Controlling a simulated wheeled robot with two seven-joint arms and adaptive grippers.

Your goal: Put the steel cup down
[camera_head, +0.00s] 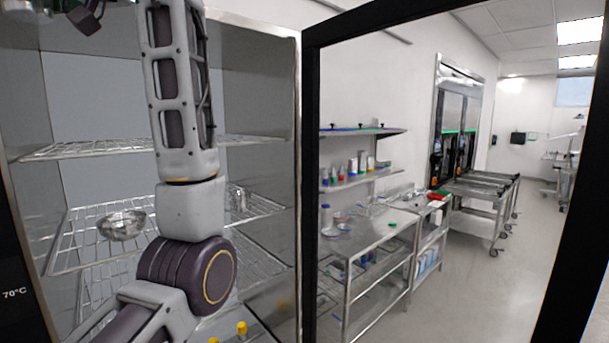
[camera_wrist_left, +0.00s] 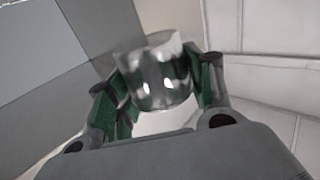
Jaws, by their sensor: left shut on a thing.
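In the left wrist view, a shiny steel cup (camera_wrist_left: 157,82) sits between the green-padded fingers of my left gripper (camera_wrist_left: 162,98), which is shut on it. The cup's rim faces the top of the picture. In the head view only a dark part of the left gripper (camera_head: 86,14) shows at the top left edge, and the fingers are mostly cut off. A shiny metal edge shows in the top left corner there; I cannot tell if it is the cup. My right gripper is not in view.
An open cabinet has wire shelves (camera_head: 75,150). A steel bowl (camera_head: 121,226) stands on the middle shelf at left, and a small metal vessel (camera_head: 238,199) stands at right, partly behind my arm. The upper shelf's visible part is bare. Yellow-capped items (camera_head: 241,328) are lower down.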

